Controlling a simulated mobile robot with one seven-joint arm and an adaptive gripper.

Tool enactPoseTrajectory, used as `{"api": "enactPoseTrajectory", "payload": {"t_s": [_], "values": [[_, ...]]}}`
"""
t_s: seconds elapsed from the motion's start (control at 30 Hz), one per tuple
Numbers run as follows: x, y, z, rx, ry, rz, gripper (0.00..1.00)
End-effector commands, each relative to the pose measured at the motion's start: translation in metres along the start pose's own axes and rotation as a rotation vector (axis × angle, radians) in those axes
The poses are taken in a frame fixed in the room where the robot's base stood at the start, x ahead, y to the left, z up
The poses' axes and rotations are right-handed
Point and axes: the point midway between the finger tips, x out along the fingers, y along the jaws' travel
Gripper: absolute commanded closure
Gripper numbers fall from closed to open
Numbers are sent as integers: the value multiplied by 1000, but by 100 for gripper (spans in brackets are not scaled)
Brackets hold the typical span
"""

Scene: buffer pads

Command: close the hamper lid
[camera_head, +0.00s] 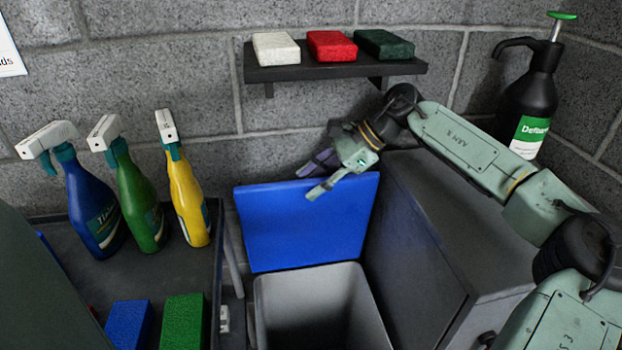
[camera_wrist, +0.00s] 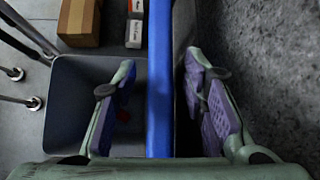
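The hamper (camera_head: 275,315) is a grey bin standing open below the shelf. Its blue lid (camera_head: 300,230) stands upright at the back of the bin. My gripper (camera_head: 318,177) is at the lid's top edge, toward its right. In the wrist view the lid (camera_wrist: 160,100) shows edge-on as a blue strip between my two fingers (camera_wrist: 160,75). One finger is on the bin side and the other on the wall side. The fingers are open, with gaps visible on both sides of the lid. The hamper's inside (camera_wrist: 75,110) shows left of the lid, with a small red spot partly hidden by a finger.
A grey cabinet (camera_head: 440,230) stands close right of the hamper. A table (camera_head: 180,275) with spray bottles (camera_head: 140,205) and pads is at left. A wall shelf (camera_head: 335,69) with three pads hangs above the lid. A black pump bottle (camera_head: 530,90) stands at right.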

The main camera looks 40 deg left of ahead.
Motion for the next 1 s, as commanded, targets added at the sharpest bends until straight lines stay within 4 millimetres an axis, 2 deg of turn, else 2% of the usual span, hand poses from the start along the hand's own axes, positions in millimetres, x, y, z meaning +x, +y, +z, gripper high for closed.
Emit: {"api": "enactPoseTrajectory", "payload": {"t_s": [0.17,0.43,1.0], "values": [[11,0,0,0,0,0,61],[13,0,0,0,0,-1,61],[12,0,0,0,0,-1,99]]}}
